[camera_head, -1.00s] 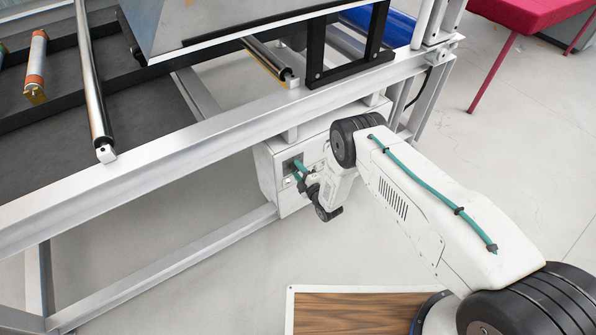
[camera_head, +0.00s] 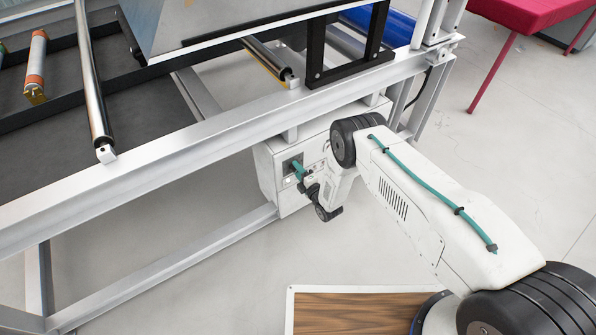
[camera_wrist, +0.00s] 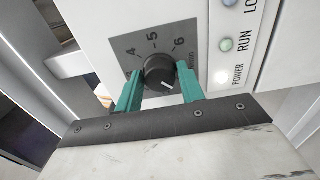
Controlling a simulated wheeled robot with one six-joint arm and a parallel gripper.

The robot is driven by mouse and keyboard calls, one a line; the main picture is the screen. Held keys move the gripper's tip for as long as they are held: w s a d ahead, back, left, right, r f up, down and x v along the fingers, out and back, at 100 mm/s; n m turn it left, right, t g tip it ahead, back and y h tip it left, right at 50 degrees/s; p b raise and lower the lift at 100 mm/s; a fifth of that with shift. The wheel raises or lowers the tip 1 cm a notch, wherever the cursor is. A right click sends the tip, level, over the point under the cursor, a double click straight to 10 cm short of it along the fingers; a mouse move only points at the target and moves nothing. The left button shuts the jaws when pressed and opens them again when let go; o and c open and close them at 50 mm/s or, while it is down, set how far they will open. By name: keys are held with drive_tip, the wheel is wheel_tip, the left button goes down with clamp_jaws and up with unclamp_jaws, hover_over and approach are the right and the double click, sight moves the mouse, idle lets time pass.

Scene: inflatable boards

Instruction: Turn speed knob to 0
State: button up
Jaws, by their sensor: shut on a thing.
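The speed knob (camera_wrist: 160,72) is a round black knob with a pale pointer line, which points to the lower right in the wrist view. It sits on a dark grey dial plate (camera_wrist: 126,43) where the figures 4, 5 and 6 show above it. The rest of the scale is hidden by the knob and fingers. My gripper (camera_wrist: 160,88) is shut on the knob, with one teal finger on each side. In the head view my gripper (camera_head: 298,171) is at the front of the white control box (camera_head: 266,172), and the knob is hidden there.
Right of the dial are a white POWER lamp (camera_wrist: 221,76) and a green RUN lamp (camera_wrist: 226,45). A metal frame beam (camera_head: 180,150) runs above the control box. A wood-topped board (camera_head: 345,312) is near the bottom. Open floor (camera_head: 190,235) lies left of the box.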

drive_tip(key=o, duration=1)
drive_tip(key=shift+c, duration=0.2)
drive_tip(key=shift+d, duration=0.1)
drive_tip(key=v, duration=0.7)
drive_tip(key=shift+s+d, duration=0.2)
drive_tip(key=shift+s, duration=0.1)
